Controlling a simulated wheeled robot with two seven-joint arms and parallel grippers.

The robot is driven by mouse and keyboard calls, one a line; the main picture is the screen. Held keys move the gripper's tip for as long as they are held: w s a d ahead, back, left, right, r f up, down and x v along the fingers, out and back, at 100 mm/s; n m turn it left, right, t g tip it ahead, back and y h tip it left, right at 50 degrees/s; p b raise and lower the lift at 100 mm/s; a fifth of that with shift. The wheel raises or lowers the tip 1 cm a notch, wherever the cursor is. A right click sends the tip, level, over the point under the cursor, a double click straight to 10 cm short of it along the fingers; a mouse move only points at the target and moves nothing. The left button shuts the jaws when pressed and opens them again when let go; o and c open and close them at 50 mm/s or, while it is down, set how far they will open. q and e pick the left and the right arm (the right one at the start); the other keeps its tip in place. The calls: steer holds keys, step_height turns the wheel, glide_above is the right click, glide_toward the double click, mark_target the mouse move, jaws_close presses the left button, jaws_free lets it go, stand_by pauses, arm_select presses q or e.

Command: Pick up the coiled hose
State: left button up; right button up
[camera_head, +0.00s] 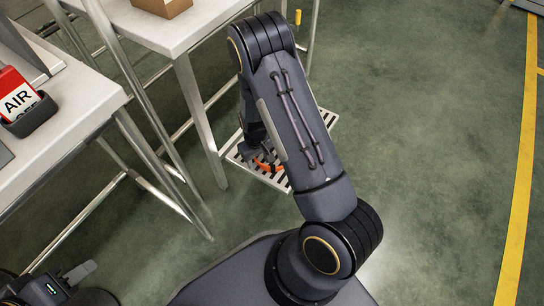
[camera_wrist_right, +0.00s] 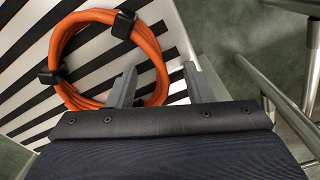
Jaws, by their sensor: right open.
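The coiled orange hose (camera_wrist_right: 90,17) lies on a black-and-white striped surface in the right wrist view, with black ties on the coil. A small part of the hose (camera_head: 277,169) shows in the head view; my right arm hides the rest. My right gripper (camera_wrist_right: 160,80) is open. The right side of the coil passes between its two fingers in the picture; I cannot tell whether they touch it. My left gripper (camera_head: 62,280) is at the bottom left of the head view, partly cut off, away from the hose.
The striped slatted platform (camera_head: 238,158) is low, beside the metal legs of a white table (camera_head: 190,28). A cardboard box (camera_head: 162,6) stands on that table. A left bench (camera_head: 75,92) carries a red and white AIR sign (camera_head: 17,97). Green floor (camera_head: 430,120) is clear on the right.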

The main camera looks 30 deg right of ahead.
steer(key=shift+f, duration=0.2)
steer(key=shift+c, duration=0.3)
steer(key=c, duration=0.9)
jaws_close()
steer(key=shift+r, duration=0.1)
